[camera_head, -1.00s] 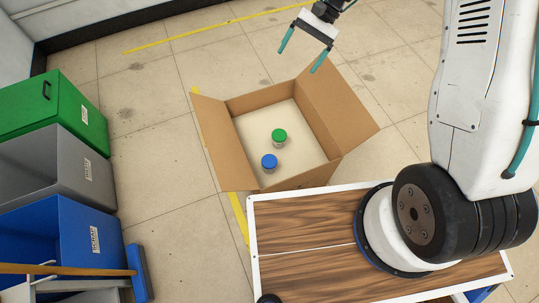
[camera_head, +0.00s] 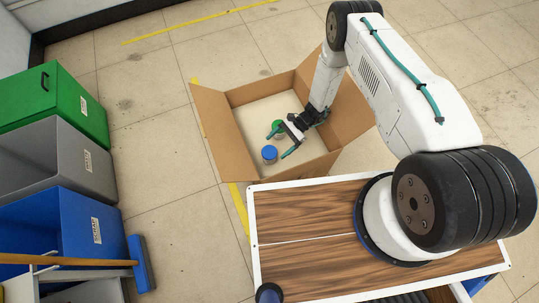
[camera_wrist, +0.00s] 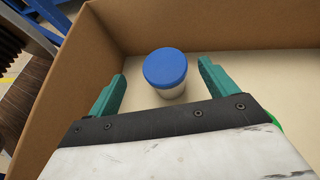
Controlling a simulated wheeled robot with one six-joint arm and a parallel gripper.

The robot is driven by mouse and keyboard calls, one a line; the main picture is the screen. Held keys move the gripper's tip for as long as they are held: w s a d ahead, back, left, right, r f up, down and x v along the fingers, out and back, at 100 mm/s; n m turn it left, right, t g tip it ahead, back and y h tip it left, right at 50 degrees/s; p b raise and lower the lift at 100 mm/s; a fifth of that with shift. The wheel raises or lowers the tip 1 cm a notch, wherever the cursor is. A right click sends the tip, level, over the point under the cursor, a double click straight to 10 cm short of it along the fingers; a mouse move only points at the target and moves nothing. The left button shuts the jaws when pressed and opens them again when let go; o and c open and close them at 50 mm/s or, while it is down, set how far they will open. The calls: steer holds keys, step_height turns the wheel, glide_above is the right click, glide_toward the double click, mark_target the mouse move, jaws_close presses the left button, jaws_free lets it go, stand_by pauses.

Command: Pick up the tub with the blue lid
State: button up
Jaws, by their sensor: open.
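The tub with the blue lid (camera_head: 269,154) stands upright in an open cardboard box (camera_head: 233,163). It also shows in the wrist view (camera_wrist: 166,72), ahead of my gripper and roughly centred between the two teal fingers. My gripper (camera_head: 282,143) is open and empty, reaching down into the box beside the tub. In the wrist view my gripper (camera_wrist: 162,88) has its fingers spread wider than the lid, and I see no contact. The tub with the green lid (camera_head: 277,126) is just behind, partly hidden by my gripper. A sliver of its lid shows in the wrist view (camera_wrist: 274,120).
The box's raised flaps and walls surround the tubs closely. A wood-topped surface (camera_head: 300,225) lies in front of the box. Green (camera_head: 50,95), grey (camera_head: 95,160) and blue (camera_head: 88,215) bins stand at the left. The floor behind the box is clear.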

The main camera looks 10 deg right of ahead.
mark_target(270, 152)
steer(key=x, duration=0.7)
steer(key=shift+w+a+f, duration=0.15)
steer(key=shift+w+f, duration=0.05)
steer(key=shift+f, duration=0.2)
steer(key=c, duration=1.3)
steer(key=shift+o, duration=0.2)
steer(key=shift+r, duration=0.1)
